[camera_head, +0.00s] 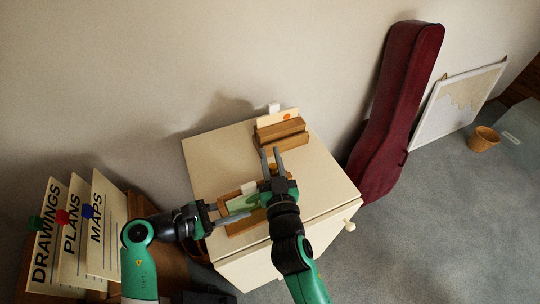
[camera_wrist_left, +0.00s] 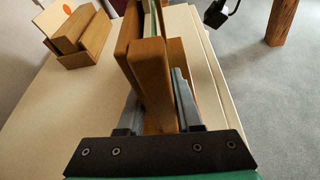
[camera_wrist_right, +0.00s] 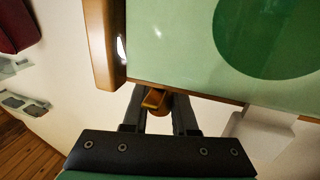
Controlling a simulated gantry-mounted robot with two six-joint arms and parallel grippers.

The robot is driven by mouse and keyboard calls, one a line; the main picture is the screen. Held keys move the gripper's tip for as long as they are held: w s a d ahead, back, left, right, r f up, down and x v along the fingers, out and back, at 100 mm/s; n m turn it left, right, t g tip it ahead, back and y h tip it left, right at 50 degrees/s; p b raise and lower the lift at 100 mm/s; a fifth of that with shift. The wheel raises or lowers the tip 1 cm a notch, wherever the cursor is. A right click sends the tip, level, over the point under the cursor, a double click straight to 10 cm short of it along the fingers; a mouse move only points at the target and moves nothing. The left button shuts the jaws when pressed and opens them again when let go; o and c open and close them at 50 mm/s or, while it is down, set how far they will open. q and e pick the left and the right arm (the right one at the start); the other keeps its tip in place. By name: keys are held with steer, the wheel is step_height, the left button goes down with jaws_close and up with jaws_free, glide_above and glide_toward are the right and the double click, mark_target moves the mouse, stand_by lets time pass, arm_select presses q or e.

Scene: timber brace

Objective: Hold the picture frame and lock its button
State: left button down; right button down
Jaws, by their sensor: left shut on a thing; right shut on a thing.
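The wooden picture frame (camera_head: 232,228) stands on the cream cabinet top, its green picture (camera_wrist_right: 165,40) facing the right wrist camera. My left gripper (camera_head: 240,210) is shut on the frame's wooden end (camera_wrist_left: 152,72), one finger on each side in the left wrist view. My right gripper (camera_head: 272,156) is shut on the small orange-brown button (camera_wrist_right: 154,100) beside the frame's lower edge in the right wrist view. The fingers hide part of the button, so I cannot tell how it is turned. My arms cover much of the frame in the head view.
The cabinet top (camera_head: 213,152) has free room at left. Wooden blocks (camera_head: 283,133) with an orange-dotted card stand at its back. A knob (camera_head: 349,225) sticks out at right. A burgundy instrument case (camera_head: 400,100) leans on the wall. Labelled cards (camera_head: 105,225) stand at lower left.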

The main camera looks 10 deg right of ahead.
steer(key=shift+f, duration=0.15)
steer(key=c, duration=0.7)
jaws_free()
steer(key=s, duration=1.2)
steer(key=shift+d, duration=0.4)
arm_select(q)
steer(key=c, duration=0.5)
jaws_free()
